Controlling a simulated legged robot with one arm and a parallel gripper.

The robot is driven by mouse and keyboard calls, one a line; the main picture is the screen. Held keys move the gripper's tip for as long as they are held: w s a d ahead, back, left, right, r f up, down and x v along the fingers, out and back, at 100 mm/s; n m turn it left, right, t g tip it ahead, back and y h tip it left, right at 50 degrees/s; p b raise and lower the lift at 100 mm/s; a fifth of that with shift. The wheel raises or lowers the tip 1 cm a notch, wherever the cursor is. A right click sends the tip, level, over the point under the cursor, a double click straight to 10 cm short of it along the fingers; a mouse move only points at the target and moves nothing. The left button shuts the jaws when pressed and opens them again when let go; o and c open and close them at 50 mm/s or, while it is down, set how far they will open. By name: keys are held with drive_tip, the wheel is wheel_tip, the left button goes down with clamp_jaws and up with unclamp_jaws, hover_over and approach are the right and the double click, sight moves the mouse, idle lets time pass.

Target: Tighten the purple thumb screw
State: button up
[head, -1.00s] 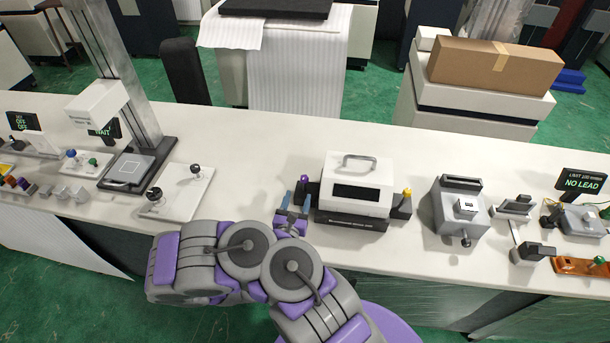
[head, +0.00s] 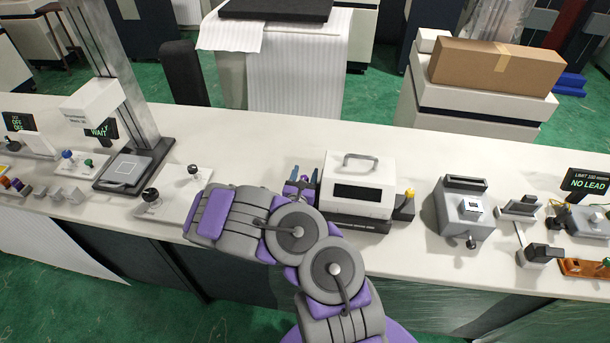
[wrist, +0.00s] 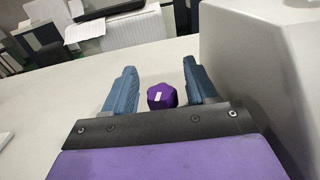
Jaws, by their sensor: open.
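The purple thumb screw (wrist: 162,96) shows as a faceted purple knob with a small white mark in the wrist view. It sits between the two blue fingers of my gripper (wrist: 160,70), with a visible gap on each side. In the head view my gripper (head: 304,176) is at the left side of a white machine with a handle (head: 357,186), around the purple screw (head: 304,178). My arm hides the area just in front of it. The screw's lower part is hidden in the wrist view.
The white machine's wall (wrist: 255,80) stands close on the right in the wrist view. A yellow-topped knob (head: 409,193) is on its right side. A white plate with black knobs (head: 176,196) lies to the left. Bench top behind my gripper is clear.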

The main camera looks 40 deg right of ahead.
drive_tip(key=shift+w+d, duration=0.1)
drive_tip(key=shift+d, duration=0.05)
drive_tip(key=shift+c, duration=0.4)
drive_tip(key=c, duration=0.9)
